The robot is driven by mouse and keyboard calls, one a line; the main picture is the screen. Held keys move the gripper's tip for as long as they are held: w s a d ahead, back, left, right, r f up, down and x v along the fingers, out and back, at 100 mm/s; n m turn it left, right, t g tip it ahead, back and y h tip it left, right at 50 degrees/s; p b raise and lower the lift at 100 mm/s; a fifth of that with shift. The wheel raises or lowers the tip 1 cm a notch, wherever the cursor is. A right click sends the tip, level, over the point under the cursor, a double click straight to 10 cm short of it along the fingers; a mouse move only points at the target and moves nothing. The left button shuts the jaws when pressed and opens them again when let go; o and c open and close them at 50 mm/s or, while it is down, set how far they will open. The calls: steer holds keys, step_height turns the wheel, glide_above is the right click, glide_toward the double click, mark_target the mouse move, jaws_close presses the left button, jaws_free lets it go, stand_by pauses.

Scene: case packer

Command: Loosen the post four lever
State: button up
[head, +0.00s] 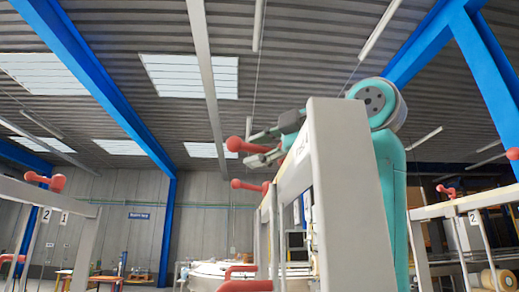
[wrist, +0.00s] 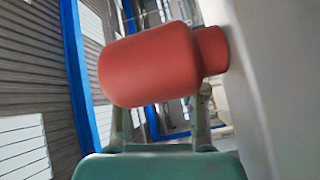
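A red lever (head: 238,145) with a rounded knob sticks out to the left from the upper part of the grey frame (head: 345,190) in front of me. My gripper (head: 250,148) is at this lever, with its two fingers spread above and below the knob. In the wrist view the red knob (wrist: 150,68) is large and close, with a narrower neck running right to the grey post (wrist: 285,80). The knob partly hides the fingers. Contact cannot be told. I cannot read which post is number four.
A second red lever (head: 248,186) sits lower on the same frame, with a red handle (head: 245,285) below. Another frame with red levers (head: 57,182) and plates 2 and 1 stands left; one with plate 2 (head: 474,217) stands right. A round white table (head: 210,270) is behind.

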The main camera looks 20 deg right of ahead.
jaws_close()
